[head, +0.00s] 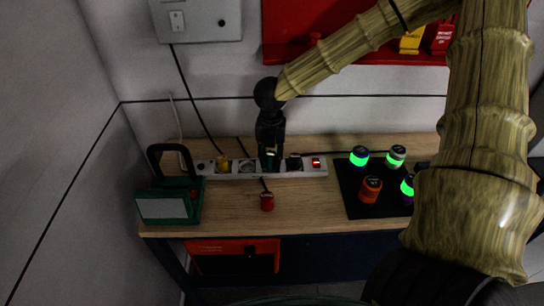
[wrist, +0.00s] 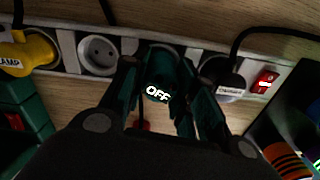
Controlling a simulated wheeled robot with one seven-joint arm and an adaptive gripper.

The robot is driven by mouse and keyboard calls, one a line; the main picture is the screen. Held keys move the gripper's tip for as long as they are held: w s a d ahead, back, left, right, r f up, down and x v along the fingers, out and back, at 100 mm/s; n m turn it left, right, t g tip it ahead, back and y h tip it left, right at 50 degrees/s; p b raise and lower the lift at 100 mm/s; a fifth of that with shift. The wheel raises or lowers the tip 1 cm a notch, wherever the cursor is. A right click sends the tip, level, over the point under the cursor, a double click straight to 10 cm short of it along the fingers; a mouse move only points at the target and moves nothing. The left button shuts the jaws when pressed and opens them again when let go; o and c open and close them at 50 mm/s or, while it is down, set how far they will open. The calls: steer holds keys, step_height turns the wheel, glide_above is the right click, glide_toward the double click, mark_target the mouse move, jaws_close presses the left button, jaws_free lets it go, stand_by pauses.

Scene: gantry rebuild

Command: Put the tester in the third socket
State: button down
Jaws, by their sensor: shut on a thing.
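My gripper (head: 270,150) is shut on the tester (wrist: 160,78), a dark teal block with a lit "OFF" on its face. It points down at the white power strip (head: 208,167), over the third socket from the left. The tester hides that socket, so I cannot tell whether it is seated or just above it. In the wrist view the strip holds a yellow plug (wrist: 32,52) in the first socket, an empty second socket (wrist: 98,52) and a black plug (wrist: 228,84) in the fourth. A red switch (wrist: 264,82) is at the right end.
A green case (head: 170,206) stands left of the strip. A small red object (head: 267,201) sits in front of it. A dark mat (head: 352,203) at right holds several cylinders, some with green lit bands. The bare wooden tabletop (head: 225,214) is free in front.

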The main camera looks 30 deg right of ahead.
mark_target(271, 153)
steer(key=shift+p, duration=0.3)
steer(key=shift+f+b, duration=0.35)
steer(key=shift+f, duration=0.25)
stand_by(0.6)
steer(key=c, duration=1.4)
jaws_free()
steer(key=shift+r, duration=0.1)
steer(key=shift+w+r+p, duration=0.1)
steer(key=shift+r+p, duration=5)
steer(key=shift+r, duration=0.35)
